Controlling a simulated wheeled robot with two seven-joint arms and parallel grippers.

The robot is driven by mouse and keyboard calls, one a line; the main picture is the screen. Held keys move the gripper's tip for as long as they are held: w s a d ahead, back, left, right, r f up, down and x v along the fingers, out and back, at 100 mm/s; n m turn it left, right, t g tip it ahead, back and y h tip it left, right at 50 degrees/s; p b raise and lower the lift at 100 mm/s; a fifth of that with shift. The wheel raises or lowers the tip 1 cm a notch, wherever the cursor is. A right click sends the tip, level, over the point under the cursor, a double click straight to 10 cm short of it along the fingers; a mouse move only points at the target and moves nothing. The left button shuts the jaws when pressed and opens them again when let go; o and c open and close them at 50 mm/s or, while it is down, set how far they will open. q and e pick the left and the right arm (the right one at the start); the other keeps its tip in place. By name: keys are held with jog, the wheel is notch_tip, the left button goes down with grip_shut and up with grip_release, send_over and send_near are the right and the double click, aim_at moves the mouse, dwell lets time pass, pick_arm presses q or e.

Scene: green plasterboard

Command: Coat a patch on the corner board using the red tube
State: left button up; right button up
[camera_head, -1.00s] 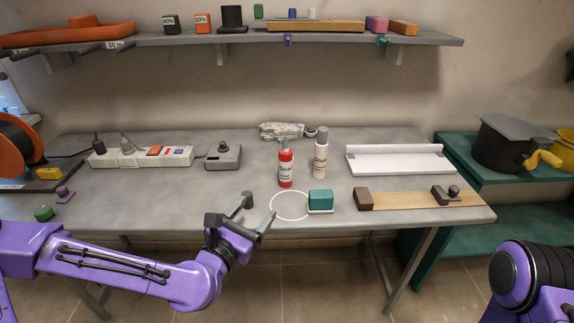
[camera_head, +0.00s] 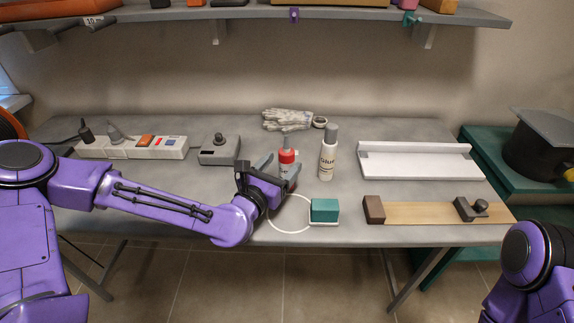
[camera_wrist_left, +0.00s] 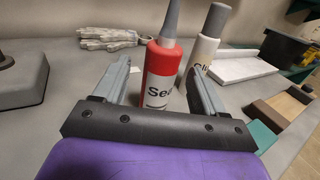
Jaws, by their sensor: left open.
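The red tube (camera_head: 288,157), with a grey nozzle, stands upright on the grey bench behind my left gripper (camera_head: 279,168). In the left wrist view the red tube (camera_wrist_left: 160,75) shows part of a label. My left gripper (camera_wrist_left: 158,72) is open, with one finger on each side of the tube; contact is not clear. The white corner board (camera_head: 415,164), with a low back wall, lies at the right of the bench. No coated patch is visible on it. My right gripper is out of view; only part of my right arm shows at the lower right.
A white glue bottle (camera_head: 327,158) stands close right of the tube. A teal block (camera_head: 324,210) sits by a white ring (camera_head: 289,231). Gloves (camera_head: 286,119) lie behind. A wooden board (camera_head: 418,213) with blocks lies in front of the corner board. A shelf (camera_head: 340,14) hangs above.

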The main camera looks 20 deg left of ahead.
aim_at(285, 149)
pick_arm(q)
jog(key=w, duration=0.2)
jog(key=w+d+p, duration=0.1)
jog(key=w, duration=0.1)
jog(key=shift+w+f, duration=0.15)
jog(key=shift+w, duration=0.2)
jog(key=c, duration=1.2)
jog(key=shift+r+p, duration=0.55)
notch_tip(285, 149, up, 3)
jog(key=shift+s+r+p, duration=0.1)
jog(key=shift+s+p, duration=0.05)
jog(key=shift+p, duration=1)
jog(key=s+d+r+p, duration=0.1)
jog(key=s+r+p, duration=0.2)
jog(key=s+p, duration=0.1)
jog(key=s+r+p, duration=0.2)
jog(key=s+p, duration=0.2)
jog(key=s, duration=0.1)
jog(key=s+d+r+p, duration=0.1)
jog(key=s+r+p, duration=0.2)
jog(key=s+p, duration=0.1)
jog(key=shift+s+d+r, duration=0.3)
jog(key=shift+s+r, duration=0.05)
